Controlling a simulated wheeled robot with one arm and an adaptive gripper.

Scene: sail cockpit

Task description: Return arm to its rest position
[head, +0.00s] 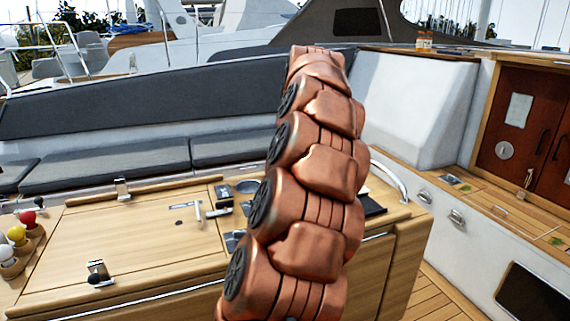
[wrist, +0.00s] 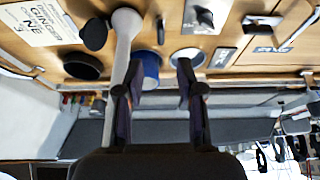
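My gripper (wrist: 158,66) shows in the wrist view with its two dark fingers spread apart. Nothing is clearly held between them. A blue cylindrical thing (wrist: 150,70) shows behind the gap, close to the left finger; I cannot tell how far beyond the fingers it is. A pale tube (wrist: 126,38) runs behind the left finger. In the head view my copper-coloured arm (head: 310,170) rises up the middle, leaning slightly right, and hides part of the wooden table and seat. My gripper is not visible in the head view.
A wooden table (head: 140,235) with metal fittings fills the front left. Red, yellow and white balls (head: 16,235) stand at its left edge. Grey cushions (head: 110,165) lie behind it. A red-brown door (head: 520,130) is at right. Decking (head: 425,285) is clear at lower right.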

